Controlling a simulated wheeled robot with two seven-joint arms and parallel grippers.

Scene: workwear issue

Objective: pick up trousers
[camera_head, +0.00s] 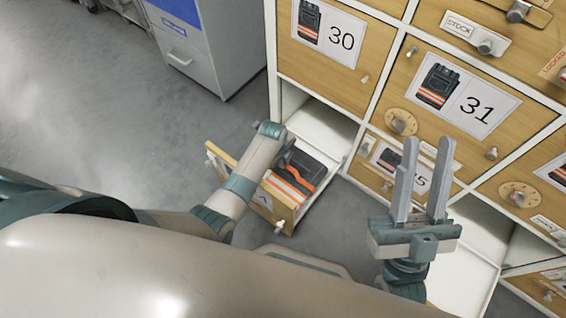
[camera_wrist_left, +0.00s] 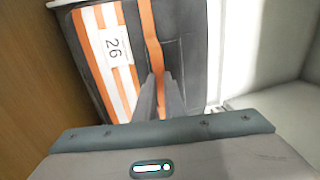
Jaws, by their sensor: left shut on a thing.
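The trousers (camera_head: 318,171) are a folded dark grey garment with orange and white stripes, lying in a pulled-out drawer (camera_head: 272,213). In the left wrist view the trousers (camera_wrist_left: 187,52) show a white label reading 26. My left gripper (camera_head: 287,152) reaches down into the drawer from above. Its fingers, seen in the left wrist view (camera_wrist_left: 160,88), are close together and shut on the trousers near an orange stripe. The arm hides part of the trousers in the head view. My right gripper (camera_head: 428,142) is open and empty, raised in front of the cabinet.
The wooden-fronted cabinet with door 30 (camera_head: 318,65) and door 31 (camera_head: 440,105) stands behind and to the right. An open white compartment (camera_head: 480,235) lies low at the right. A grey cabinet (camera_head: 210,45) stands at the back. The floor at left is clear.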

